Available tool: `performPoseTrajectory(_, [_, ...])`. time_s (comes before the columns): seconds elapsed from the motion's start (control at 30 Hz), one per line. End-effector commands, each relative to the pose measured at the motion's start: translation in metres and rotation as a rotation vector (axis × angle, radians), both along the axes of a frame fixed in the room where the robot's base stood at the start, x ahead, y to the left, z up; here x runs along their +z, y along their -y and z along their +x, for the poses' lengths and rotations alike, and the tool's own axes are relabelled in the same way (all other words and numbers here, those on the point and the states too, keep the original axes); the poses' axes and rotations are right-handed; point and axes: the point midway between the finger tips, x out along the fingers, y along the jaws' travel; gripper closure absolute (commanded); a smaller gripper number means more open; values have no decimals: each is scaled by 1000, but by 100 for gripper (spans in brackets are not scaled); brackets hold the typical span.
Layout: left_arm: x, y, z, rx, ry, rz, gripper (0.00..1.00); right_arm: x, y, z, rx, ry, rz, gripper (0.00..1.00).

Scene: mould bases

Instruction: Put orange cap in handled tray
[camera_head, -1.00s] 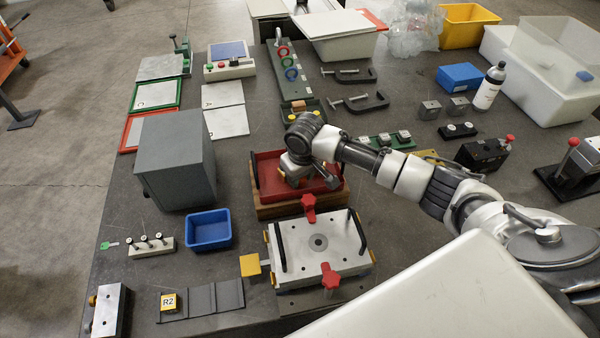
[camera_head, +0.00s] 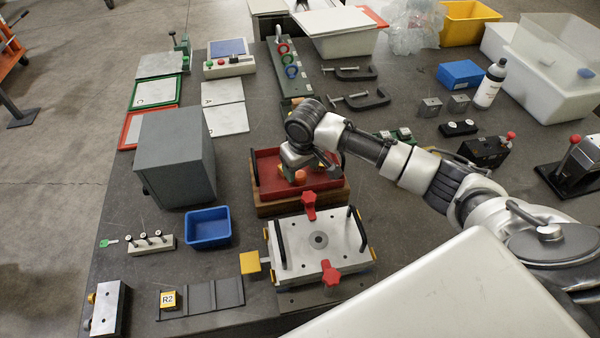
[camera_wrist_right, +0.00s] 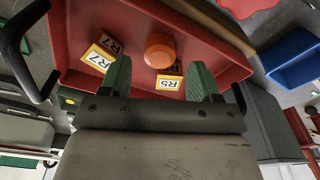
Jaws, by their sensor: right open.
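The red handled tray (camera_head: 328,192) stands near the middle of the table, with a black handle at each end. Its red floor also shows in the wrist view (camera_wrist_right: 80,22). The orange cap (camera_head: 300,176) is inside the tray. In the wrist view the cap (camera_wrist_right: 160,48) lies just beyond my fingertips, apart from both green fingers. My right gripper (camera_head: 293,170) is over the tray, open and empty, pointing down. In the wrist view its fingers (camera_wrist_right: 158,78) are spread wide. My left gripper is not in view.
Yellow tags R7 (camera_wrist_right: 100,56) and R5 (camera_wrist_right: 169,80) lie in the tray by the cap. In front is a white plate fixture (camera_head: 297,244) with red knobs (camera_head: 309,206). A blue bin (camera_head: 208,229) and a grey box (camera_head: 172,160) stand to the left.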

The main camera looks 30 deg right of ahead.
Motion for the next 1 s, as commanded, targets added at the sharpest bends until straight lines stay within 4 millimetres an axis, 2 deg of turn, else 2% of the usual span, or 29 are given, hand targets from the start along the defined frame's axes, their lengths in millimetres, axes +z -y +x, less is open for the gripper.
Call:
performPoseTrajectory(0.2, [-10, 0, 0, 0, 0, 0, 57, 48, 1, -5, 1, 5, 1, 38])
performPoseTrajectory(0.4, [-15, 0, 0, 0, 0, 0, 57, 80, 2, -9, -1, 3, 1, 38])
performPoseTrajectory(0.6, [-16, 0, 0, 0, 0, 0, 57, 92, 2, -11, 0, -1, 0, 38])
performPoseTrajectory(0.87, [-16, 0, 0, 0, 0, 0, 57, 92, 2, -11, 0, -1, 0, 38])
performPoseTrajectory(1.0, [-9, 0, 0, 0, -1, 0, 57, 97, 2, -11, 0, -1, 0, 38])
